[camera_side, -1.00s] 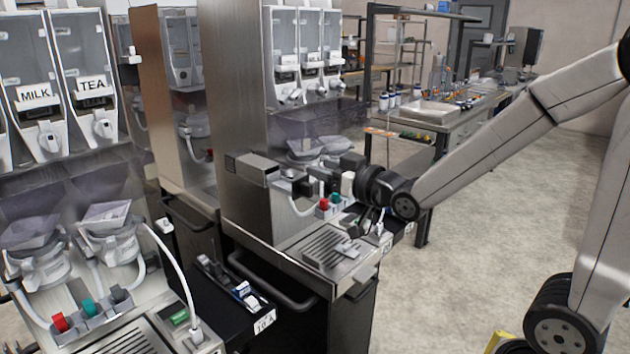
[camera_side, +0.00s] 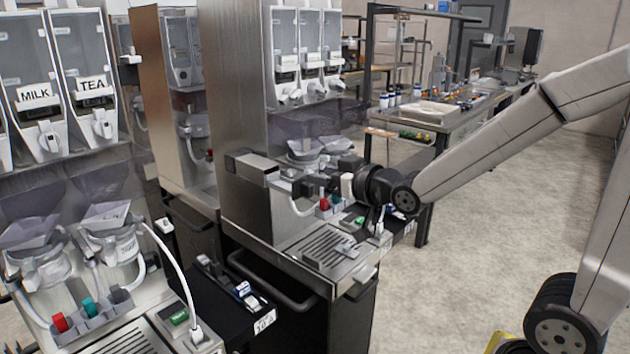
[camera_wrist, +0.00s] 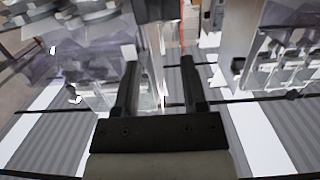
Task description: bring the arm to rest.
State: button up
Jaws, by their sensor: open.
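My gripper (camera_side: 338,183) is in front of the middle dispenser machine (camera_side: 236,130), above its drip grate (camera_side: 325,248). In the wrist view, its two dark fingers (camera_wrist: 158,85) stand apart with a gap between them, and I see nothing held. In the side view the fingers are small and partly merge with the dark parts behind them. I cannot tell whether they touch the machine. My arm reaches in from the right, with the forearm sloping down to the wrist.
White mixing bowls (camera_side: 312,152) and red and green blocks (camera_side: 324,205) are close to my gripper. A second machine with a MILK canister (camera_side: 36,95) stands at the left. A workbench (camera_side: 440,120) is behind. The floor (camera_side: 500,215) at the right is open.

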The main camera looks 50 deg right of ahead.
jog(key=s+a+f+g, duration=0.1)
jog(key=s+f+g, duration=0.6)
jog(key=f, duration=0.2)
jog(key=s+a+f+g, duration=0.1)
jog(key=s+f+g, duration=0.5)
jog(key=f, duration=0.3)
jog(key=shift+s+a+f+g, duration=0.35)
jog(key=shift+s+g, duration=0.05)
jog(key=shift+s, duration=0.05)
